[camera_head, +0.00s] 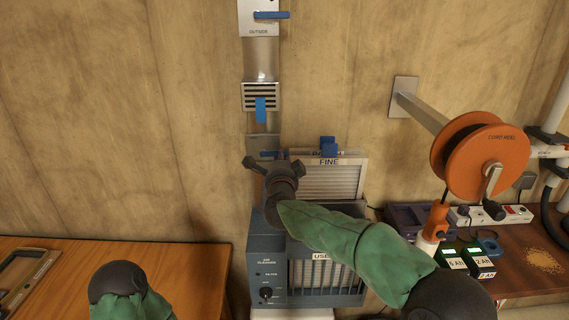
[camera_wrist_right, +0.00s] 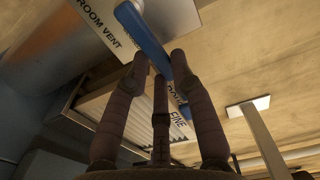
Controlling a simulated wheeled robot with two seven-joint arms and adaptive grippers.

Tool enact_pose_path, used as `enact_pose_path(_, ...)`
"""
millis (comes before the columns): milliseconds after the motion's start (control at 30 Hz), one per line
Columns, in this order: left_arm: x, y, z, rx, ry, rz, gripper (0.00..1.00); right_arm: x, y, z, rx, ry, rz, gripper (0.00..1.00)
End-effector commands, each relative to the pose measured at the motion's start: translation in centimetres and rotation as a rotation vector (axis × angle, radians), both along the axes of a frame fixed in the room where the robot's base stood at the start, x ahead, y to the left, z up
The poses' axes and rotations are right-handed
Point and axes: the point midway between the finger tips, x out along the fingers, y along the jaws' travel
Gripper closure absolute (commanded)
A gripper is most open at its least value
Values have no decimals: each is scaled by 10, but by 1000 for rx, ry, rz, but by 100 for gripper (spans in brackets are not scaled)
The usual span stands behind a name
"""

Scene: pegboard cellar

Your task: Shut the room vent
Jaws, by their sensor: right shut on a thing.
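In the right wrist view, a pale plate lettered ROOM VENT (camera_wrist_right: 171,20) carries a blue lever (camera_wrist_right: 143,37). My right gripper (camera_wrist_right: 159,65) has its fingers closed around this lever. In the head view, my right gripper (camera_head: 272,168) is at the lower plate (camera_head: 262,142) on the wall duct, and a bit of the blue lever (camera_head: 267,154) shows above the fingers. The lever's far end is partly hidden. Above it is a slatted grille (camera_head: 261,90) with dark gaps and a blue tab (camera_head: 261,109). My left gripper is out of view.
A plate lettered OUTSIDE (camera_head: 258,21) with another blue handle (camera_head: 271,15) is higher on the duct. A blue-grey air cleaner (camera_head: 268,270) stands below, with a filter marked FINE (camera_head: 333,184) behind. An orange reel (camera_head: 480,150) juts out at right. A wooden bench (camera_head: 190,265) is at left.

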Motion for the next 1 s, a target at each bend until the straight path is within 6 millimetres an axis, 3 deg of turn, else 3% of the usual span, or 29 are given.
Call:
enact_pose_path(200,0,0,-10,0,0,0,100,0,0,-5,64,1,-3,100)
enact_pose_path(733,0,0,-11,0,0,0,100,0,0,-5,83,2,-3,100)
enact_pose_path(767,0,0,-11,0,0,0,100,0,0,-5,83,2,-3,67)
enact_pose_path(800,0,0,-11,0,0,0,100,0,0,-5,83,2,-2,56)
enact_pose_path(833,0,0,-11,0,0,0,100,0,0,-5,83,2,-2,51)
enact_pose_path(1000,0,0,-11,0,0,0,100,0,0,-5,82,1,-2,51)
